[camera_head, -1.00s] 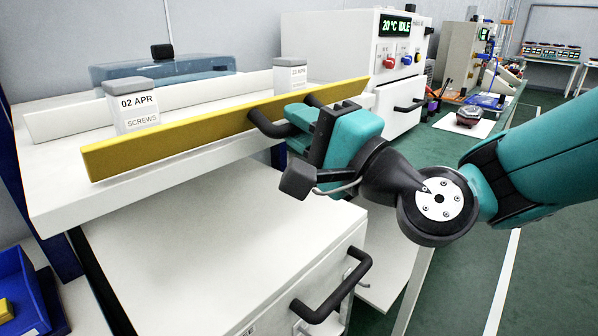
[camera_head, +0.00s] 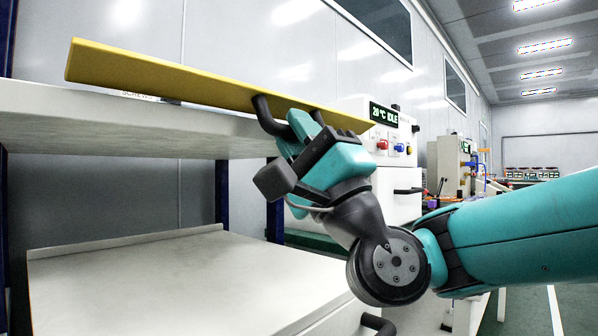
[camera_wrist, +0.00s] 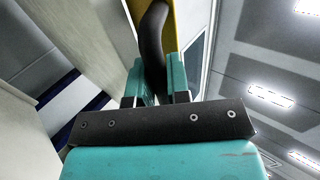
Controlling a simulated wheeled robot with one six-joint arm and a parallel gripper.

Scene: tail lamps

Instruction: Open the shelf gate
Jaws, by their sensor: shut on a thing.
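The shelf gate is a long yellow bar (camera_head: 170,80) along the front of the upper white shelf (camera_head: 100,130). It stands slightly above the shelf edge; a strip of a box label shows through the gap under it. Its black handle (camera_head: 266,118) sticks out toward me. My gripper (camera_head: 298,128) is shut on this handle near the right half of the bar. In the wrist view, the two teal fingers (camera_wrist: 155,80) close around the black handle (camera_wrist: 152,38), with the yellow gate (camera_wrist: 170,28) behind it. The boxes behind the gate are mostly hidden.
A white cabinet top (camera_head: 170,285) lies below the shelf, with a black handle (camera_head: 377,325) at its front. A white machine with a green display (camera_head: 384,115) stands behind, to the right of the gripper. Free floor shows at the far right.

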